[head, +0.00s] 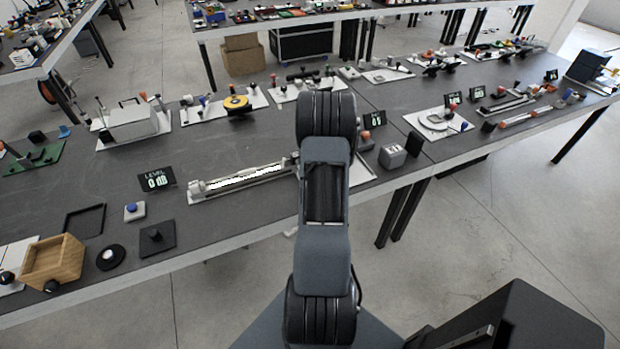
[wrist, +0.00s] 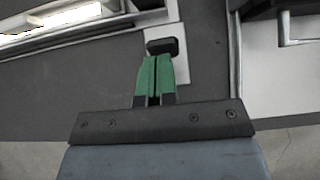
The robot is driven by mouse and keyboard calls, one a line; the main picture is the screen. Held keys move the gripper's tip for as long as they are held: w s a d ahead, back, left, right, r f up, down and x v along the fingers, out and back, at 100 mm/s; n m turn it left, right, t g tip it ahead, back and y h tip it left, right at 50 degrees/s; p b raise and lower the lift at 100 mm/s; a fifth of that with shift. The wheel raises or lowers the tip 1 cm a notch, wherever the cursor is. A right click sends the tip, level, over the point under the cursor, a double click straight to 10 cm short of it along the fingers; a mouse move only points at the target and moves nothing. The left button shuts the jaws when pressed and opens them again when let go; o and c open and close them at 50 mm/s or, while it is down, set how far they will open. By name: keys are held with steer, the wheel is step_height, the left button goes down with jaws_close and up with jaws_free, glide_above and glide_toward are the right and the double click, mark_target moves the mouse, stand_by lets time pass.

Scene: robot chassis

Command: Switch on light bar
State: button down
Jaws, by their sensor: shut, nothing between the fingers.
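The light bar (head: 245,179) is a long bright white strip in a pale frame on the dark table, left of my arm in the head view. Its right end is hidden behind my arm. In the wrist view part of the light bar (wrist: 60,16) shows at the upper left, glowing white. A small black switch (wrist: 162,46) sits on a light grey plate near the bar's end. My gripper (wrist: 156,59) has green fingers shut together with nothing between them. The fingertips are right beside the switch's near edge; I cannot tell whether they touch. My arm hides the gripper in the head view.
A display reading "0 dB" (head: 157,180) stands left of the bar. A blue-buttoned box (head: 134,211) and a wooden box (head: 53,261) sit further left. A grey box (head: 392,156) stands right of my arm. In the wrist view a pale panel (wrist: 274,65) lies at the right.

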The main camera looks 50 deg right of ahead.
steer(key=shift+r, duration=0.2)
steer(key=shift+r+p, duration=0.65)
steer(key=shift+a, duration=0.1)
steer(key=w+r+p+v, duration=0.1)
steer(key=p+v, duration=0.1)
steer(key=v, duration=1.1)
steer(key=shift+d+p, duration=0.35)
steer(key=shift+p, duration=0.05)
